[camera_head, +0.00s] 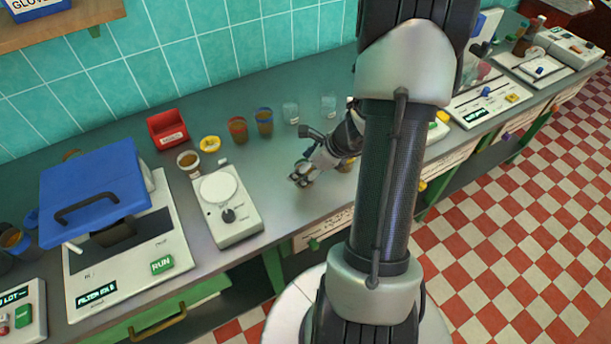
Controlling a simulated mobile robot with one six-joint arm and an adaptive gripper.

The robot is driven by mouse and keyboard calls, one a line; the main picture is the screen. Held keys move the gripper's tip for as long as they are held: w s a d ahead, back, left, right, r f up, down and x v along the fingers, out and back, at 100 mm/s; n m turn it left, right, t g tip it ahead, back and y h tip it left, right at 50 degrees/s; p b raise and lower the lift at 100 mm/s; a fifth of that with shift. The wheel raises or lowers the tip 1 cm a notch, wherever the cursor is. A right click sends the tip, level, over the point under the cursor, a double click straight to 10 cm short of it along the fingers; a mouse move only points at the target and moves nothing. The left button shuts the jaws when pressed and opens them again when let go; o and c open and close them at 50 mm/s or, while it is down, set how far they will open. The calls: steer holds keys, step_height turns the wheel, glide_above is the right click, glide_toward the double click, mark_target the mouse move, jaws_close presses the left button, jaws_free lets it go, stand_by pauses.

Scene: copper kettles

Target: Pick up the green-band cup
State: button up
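No green band can be made out on any cup at this size. Two amber-brown cups stand near the wall: one with a reddish band (237,129), and one with a bluish band (264,121) to its right. Two clear glasses, a left one (290,112) and a right one (328,104), stand further right. My gripper (301,176) is low over the bare counter, in front of these cups and apart from them. Its fingers are small and dark, and I see nothing clearly between them. My arm hides part of the counter, and something yellowish shows partly behind my wrist.
A blue-lidded machine (95,190) fills the far left. The grey counter (275,205) is bare around my gripper.

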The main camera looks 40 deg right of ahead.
steer(key=c, duration=0.9)
steer(key=shift+c, duration=0.5)
steer(key=shift+r, duration=0.1)
